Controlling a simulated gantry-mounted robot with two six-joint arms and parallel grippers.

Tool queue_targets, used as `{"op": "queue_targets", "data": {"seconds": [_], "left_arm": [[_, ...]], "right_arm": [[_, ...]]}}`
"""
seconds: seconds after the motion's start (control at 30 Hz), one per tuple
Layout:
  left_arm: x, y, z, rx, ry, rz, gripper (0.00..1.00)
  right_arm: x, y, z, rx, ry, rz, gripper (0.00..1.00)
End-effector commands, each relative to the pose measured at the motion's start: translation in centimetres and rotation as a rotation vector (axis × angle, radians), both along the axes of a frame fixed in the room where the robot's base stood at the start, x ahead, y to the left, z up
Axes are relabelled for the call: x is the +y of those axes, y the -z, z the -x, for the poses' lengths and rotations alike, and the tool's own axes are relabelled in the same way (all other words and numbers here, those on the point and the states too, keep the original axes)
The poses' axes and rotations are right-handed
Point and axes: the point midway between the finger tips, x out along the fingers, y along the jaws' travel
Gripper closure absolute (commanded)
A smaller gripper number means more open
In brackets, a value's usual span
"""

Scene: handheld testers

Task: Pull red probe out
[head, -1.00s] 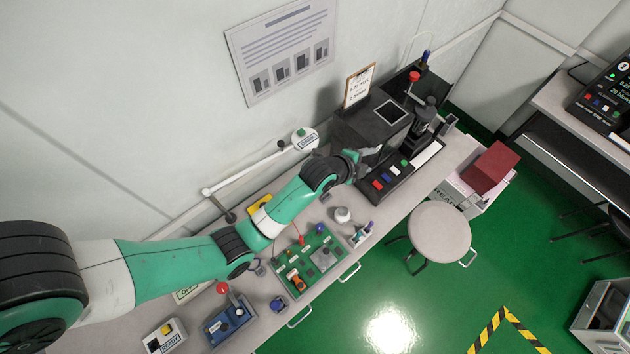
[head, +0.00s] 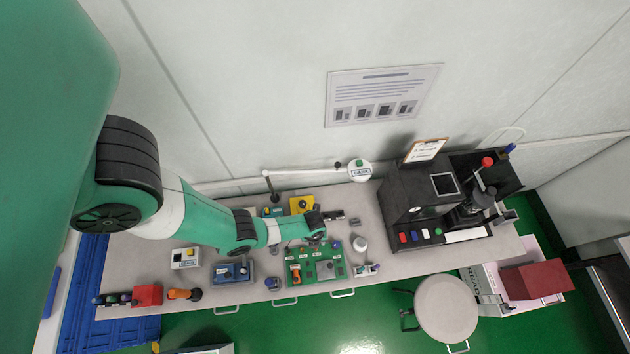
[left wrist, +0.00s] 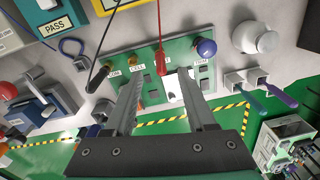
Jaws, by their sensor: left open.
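In the left wrist view the red probe (left wrist: 161,60) stands at a green tester board (left wrist: 120,62), with its red lead running up out of the picture. My left gripper (left wrist: 159,76) is open, and the probe appears between its two fingertips without visible contact on either side. How far the tips are from the probe in depth I cannot tell. A black probe (left wrist: 97,76) is left of the fingers, and a blue knob (left wrist: 206,47) is right of the red probe. In the head view my left gripper (head: 318,232) is over the back of the green board (head: 300,275). My right gripper is out of view.
A white round pot (left wrist: 255,38) and small holders with pens (left wrist: 250,80) are at the right. In the head view a black machine (head: 405,205) stands further right on the bench.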

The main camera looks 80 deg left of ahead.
Motion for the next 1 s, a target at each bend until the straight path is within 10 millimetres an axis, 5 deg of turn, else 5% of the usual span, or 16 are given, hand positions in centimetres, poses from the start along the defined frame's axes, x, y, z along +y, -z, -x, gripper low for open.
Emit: {"op": "queue_targets", "data": {"seconds": [0.03,0.2,0.5,0.8,1.0], "left_arm": [[0.0,1.9,0.0,0.0,0.0,0.0,0.44],[0.0,3.8,-0.1,0.0,0.0,0.0,0.44],[0.0,3.9,-0.2,-0.001,0.0,0.0,0.44],[0.0,3.9,-0.2,-0.001,-0.001,0.0,0.96],[0.0,4.0,-0.2,-0.001,-0.001,0.0,1.0]], "right_arm": [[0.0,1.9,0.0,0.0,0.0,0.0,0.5],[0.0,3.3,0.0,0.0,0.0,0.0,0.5],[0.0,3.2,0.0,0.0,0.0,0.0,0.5],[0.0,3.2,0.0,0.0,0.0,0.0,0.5],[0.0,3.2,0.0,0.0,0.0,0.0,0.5]]}}
